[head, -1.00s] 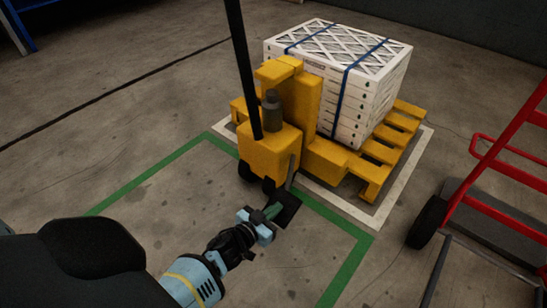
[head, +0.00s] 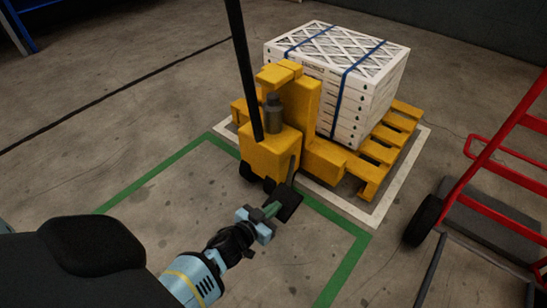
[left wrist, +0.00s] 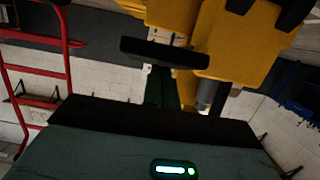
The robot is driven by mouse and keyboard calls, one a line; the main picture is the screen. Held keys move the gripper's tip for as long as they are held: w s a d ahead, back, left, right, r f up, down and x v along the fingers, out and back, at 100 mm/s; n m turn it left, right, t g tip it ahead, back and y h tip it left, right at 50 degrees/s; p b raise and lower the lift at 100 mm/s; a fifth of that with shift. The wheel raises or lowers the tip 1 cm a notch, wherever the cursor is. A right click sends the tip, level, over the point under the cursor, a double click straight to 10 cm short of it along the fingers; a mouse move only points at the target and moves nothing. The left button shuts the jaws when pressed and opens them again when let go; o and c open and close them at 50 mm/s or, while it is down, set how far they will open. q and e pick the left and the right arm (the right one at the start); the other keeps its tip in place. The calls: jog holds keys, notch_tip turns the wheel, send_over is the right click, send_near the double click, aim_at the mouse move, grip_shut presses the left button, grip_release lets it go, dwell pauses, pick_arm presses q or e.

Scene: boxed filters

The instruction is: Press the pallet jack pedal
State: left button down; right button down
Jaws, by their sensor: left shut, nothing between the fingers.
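The yellow pallet jack (head: 270,153) stands on the floor with its tall black handle upright. Its pedal (head: 289,202), a dark plate on a short lever, sticks out low on the near side. My left gripper (head: 271,211) is shut and empty, with its fingertips right beside the near left edge of the pedal. In the left wrist view the pedal (left wrist: 165,52) spans just past the tips of my fingers (left wrist: 163,88). I cannot tell whether they touch it. My right gripper is not in view.
White boxed filters (head: 350,75), strapped in blue, sit on a yellow pallet (head: 375,175) behind the jack. A red hand truck (head: 480,165) stands at the right. Green tape (head: 345,270) marks mostly open floor in front.

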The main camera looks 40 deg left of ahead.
pick_arm(q)
jog(key=s+f+p, duration=0.1)
jog(key=s+p, duration=0.1)
jog(key=s, duration=0.8)
jog(key=shift+s+a, duration=0.2)
jog(key=shift+a, duration=0.05)
dwell(0.3)
jog(key=shift+r, duration=0.1)
